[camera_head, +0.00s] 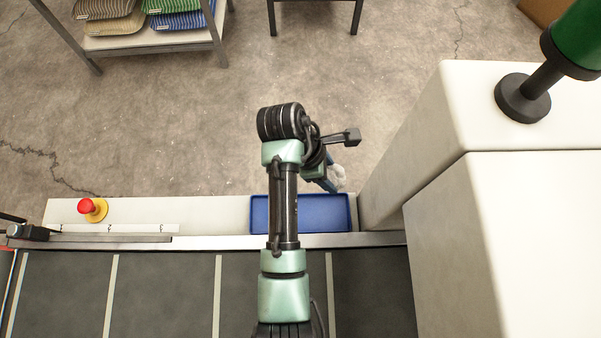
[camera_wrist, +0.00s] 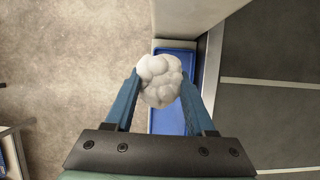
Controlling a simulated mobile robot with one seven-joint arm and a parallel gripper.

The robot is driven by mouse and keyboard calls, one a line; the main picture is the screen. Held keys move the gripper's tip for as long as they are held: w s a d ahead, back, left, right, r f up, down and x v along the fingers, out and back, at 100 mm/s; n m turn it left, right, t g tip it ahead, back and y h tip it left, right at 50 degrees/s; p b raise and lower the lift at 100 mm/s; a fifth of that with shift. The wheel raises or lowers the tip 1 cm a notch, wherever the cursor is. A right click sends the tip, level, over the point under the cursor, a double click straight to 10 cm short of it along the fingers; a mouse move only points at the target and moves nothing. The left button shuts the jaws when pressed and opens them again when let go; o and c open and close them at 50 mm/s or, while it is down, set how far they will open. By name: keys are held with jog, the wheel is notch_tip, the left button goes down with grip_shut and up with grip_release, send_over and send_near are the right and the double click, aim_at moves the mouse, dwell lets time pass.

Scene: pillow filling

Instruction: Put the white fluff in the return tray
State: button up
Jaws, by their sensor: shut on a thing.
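White fluff (camera_wrist: 159,80) is a lumpy ball between the two blue fingers of my gripper (camera_wrist: 160,88) in the wrist view. My gripper is shut on it. In the head view the fluff (camera_head: 338,176) shows partly, behind my wrist, just beyond the far edge of the tray. The blue return tray (camera_head: 325,213) lies on a white ledge, partly covered by my arm in the head view. In the wrist view the tray (camera_wrist: 165,120) shows behind and below the fluff. The fluff appears held above the tray's level; the exact height is hard to tell.
A tall white cabinet (camera_head: 470,220) stands close to the right of the tray. A red button (camera_head: 86,206) is on the ledge (camera_head: 200,212) at left. A dark belt (camera_head: 160,295) runs along the near side. A shelf with folded pillows (camera_head: 150,40) stands far left.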

jog(key=s+a+f+n+t, duration=0.1)
jog(key=a+f+n, duration=0.1)
jog(key=f, duration=0.1)
jog(key=s+a+f+n+b, duration=0.1)
jog(key=a+f+n, duration=0.1)
jog(key=f+n, duration=0.1)
jog(key=s+a+f+n+t, duration=0.1)
jog(key=s+a+f+n, duration=0.1)
jog(key=f, duration=0.2)
jog(key=shift+a+f+t+y+b, duration=0.3)
jog(key=shift+f+y+b, duration=0.05)
jog(key=shift+y+b, duration=0.05)
jog(key=shift+f+b, duration=0.35)
jog(key=shift+f, duration=1.85)
jog(key=shift+f, duration=0.15)
jog(key=o, duration=1.3)
